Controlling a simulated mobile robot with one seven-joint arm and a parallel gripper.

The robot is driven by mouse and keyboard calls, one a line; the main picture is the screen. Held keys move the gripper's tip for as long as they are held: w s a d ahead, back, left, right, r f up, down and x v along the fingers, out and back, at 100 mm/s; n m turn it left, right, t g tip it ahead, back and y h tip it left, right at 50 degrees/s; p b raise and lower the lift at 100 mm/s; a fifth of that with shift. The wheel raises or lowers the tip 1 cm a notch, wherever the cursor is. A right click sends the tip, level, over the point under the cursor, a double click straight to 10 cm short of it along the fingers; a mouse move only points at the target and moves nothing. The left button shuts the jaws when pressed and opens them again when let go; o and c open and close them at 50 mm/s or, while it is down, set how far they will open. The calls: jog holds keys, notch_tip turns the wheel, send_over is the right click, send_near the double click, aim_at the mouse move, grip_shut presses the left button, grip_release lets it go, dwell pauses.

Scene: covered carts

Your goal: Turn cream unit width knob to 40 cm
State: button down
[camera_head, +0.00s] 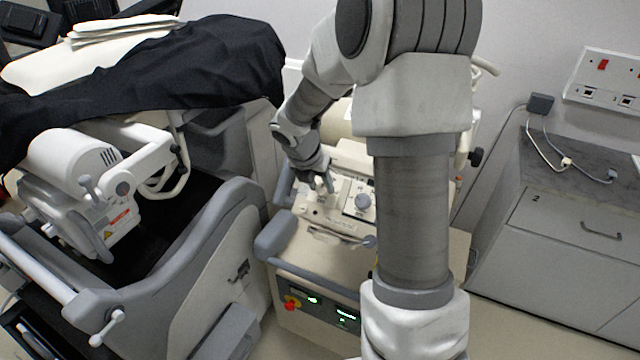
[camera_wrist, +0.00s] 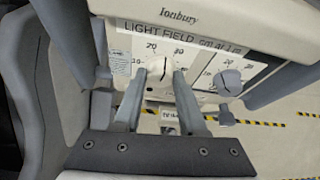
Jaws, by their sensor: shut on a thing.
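The cream unit (camera_head: 340,215) stands at the centre of the head view, its sloping control panel facing up. In the wrist view the panel (camera_wrist: 190,42) reads "LIGHT FIELD cm at 1 m". A pale knob (camera_wrist: 161,67) with a dark pointer line sits at a printed scale showing 20 and 30. The line points up, between those two numbers. My gripper (camera_wrist: 159,78) is shut on this knob, one finger on each side. In the head view my gripper (camera_head: 322,184) is at the panel's left part and hides that knob. The knob's own label is not readable.
A second, grey-blue knob (camera_wrist: 229,81) is close on the right; it also shows in the head view (camera_head: 363,202). Grey rails flank the panel. A black-draped machine (camera_head: 150,65) stands left, and a grey cabinet (camera_head: 560,235) right.

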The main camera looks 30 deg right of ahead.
jog(key=m, duration=0.2)
jog(key=m+t+y+b, duration=0.1)
jog(key=shift+s+d+m+t, duration=0.15)
jog(key=shift+m+t, duration=0.15)
jog(key=shift+m, duration=0.1)
jog(key=m+b, duration=0.1)
jog(key=m+t+b, duration=0.1)
jog(key=m+b, duration=0.1)
jog(key=shift+s+f+m+t+y, duration=0.15)
jog(key=shift+f+m+t+y, duration=0.15)
jog(key=shift+m+t, duration=0.1)
jog(key=m+t+b, duration=0.2)
jog(key=m+b, duration=0.2)
jog(key=b, duration=0.2)
jog(key=shift+s+f, duration=0.15)
jog(key=m+t+b, duration=0.1)
jog(key=m+b, duration=0.1)
jog(key=b, duration=0.1)
jog(key=shift+s, duration=0.1)
jog(key=shift+r+m+b, duration=0.25)
jog(key=shift+m+b, duration=0.1)
jog(key=shift+m, duration=0.05)
jog(key=shift+c, duration=2.3)
grip_release()
